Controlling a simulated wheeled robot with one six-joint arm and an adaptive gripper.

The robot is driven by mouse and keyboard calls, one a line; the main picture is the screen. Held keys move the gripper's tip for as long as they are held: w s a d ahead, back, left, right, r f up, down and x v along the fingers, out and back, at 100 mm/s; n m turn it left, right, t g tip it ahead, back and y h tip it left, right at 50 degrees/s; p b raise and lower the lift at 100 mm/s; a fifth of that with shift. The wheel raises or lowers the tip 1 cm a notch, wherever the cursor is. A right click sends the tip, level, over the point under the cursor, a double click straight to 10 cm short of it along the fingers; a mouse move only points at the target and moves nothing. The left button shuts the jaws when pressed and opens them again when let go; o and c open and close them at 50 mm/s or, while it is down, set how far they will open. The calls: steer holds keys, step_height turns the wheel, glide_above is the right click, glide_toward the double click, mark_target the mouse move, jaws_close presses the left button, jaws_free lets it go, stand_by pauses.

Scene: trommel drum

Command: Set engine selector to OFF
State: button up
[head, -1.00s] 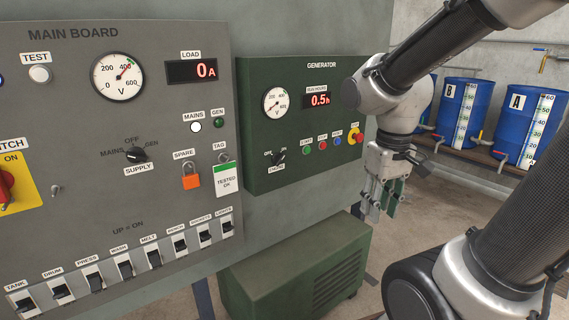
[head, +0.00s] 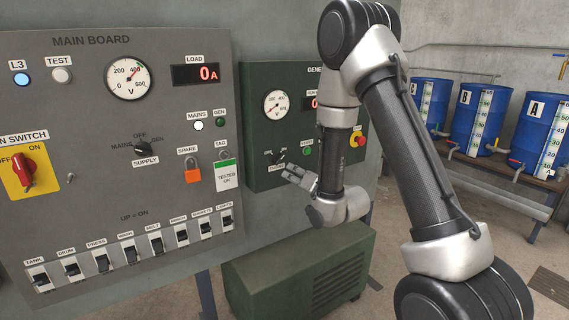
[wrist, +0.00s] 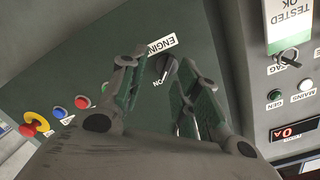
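The engine selector (head: 279,157) is a small black rotary knob on the lower left of the green generator panel (head: 256,85), with an ENGINE label below it. In the wrist view the knob (wrist: 169,67) shows upside down beside the ON mark, and its pointer seems turned toward ON. The OFF mark is hidden there. My gripper (head: 291,174) is just in front of the panel, close below and right of the knob in the head view. In the wrist view my gripper (wrist: 160,70) is open and empty, its fingers on either side of the knob; contact cannot be told.
The grey main board (head: 90,120) stands left of the generator panel, with a supply selector (head: 142,146), an orange padlock (head: 193,173) and several switches. A red emergency button (head: 359,140) is right of the selector. A green cabinet (head: 300,270) stands below.

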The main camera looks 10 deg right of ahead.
mark_target(280, 160)
steer(key=shift+m+t, duration=0.3)
steer(key=shift+t, duration=0.2)
steer(key=w, duration=0.2)
steer(key=w+a+r, duration=0.1)
steer(key=w, duration=0.2)
steer(key=w+a+r, duration=0.1)
steer(key=w, duration=0.1)
steer(key=shift+w+a, duration=0.2)
steer(key=shift+w, duration=0.1)
jaws_close()
